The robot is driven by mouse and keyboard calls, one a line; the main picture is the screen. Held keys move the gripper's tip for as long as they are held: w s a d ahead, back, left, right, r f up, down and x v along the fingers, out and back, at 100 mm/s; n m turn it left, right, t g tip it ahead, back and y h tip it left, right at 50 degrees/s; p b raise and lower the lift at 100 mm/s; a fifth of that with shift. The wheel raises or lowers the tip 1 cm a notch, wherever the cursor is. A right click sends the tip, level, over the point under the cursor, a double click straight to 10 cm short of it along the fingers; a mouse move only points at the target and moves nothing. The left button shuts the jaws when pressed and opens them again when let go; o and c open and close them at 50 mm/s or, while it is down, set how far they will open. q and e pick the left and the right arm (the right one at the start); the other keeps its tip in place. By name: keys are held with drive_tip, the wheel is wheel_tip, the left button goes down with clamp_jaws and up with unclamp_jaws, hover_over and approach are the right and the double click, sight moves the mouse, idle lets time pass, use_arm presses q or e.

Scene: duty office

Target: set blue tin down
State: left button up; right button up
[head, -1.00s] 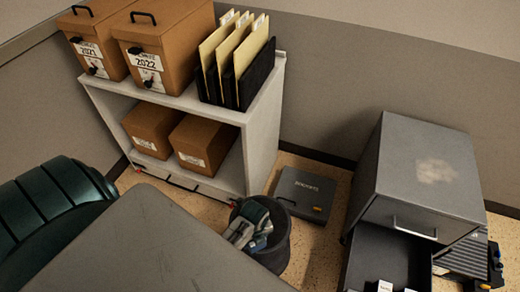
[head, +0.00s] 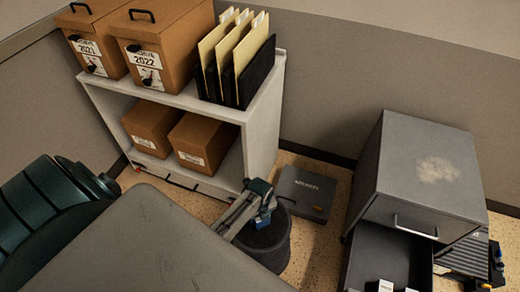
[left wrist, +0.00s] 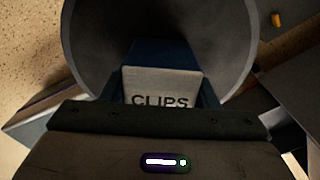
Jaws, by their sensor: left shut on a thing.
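The blue tin (head: 263,221) shows as a small blue patch below my left gripper (head: 262,207) in the head view. The gripper is shut on it, over the dark round bin (head: 271,250). In the left wrist view the tin's pale face with the word CLIPS (left wrist: 160,86) sits between the fingers. The grey bin wall (left wrist: 90,40) curves around behind it. I cannot tell how far the tin is below the rim. My right gripper is not in view.
A white shelf (head: 262,130) with boxes and folders stands behind the bin. A flat grey case (head: 305,192) lies on the floor beside it. A grey cabinet (head: 420,180) with an open drawer (head: 385,262) stands at right. A grey surface (head: 150,240) fills the front.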

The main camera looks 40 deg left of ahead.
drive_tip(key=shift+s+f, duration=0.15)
use_arm(q)
drive_tip(key=o, duration=1.1)
drive_tip(key=shift+f, duration=0.1)
drive_tip(key=shift+c, duration=0.2)
drive_tip(key=shift+r, duration=0.2)
wheel_tip(320, 180, up, 12)
drive_tip(key=shift+f+p, duration=0.1)
drive_tip(key=shift+p, duration=0.75)
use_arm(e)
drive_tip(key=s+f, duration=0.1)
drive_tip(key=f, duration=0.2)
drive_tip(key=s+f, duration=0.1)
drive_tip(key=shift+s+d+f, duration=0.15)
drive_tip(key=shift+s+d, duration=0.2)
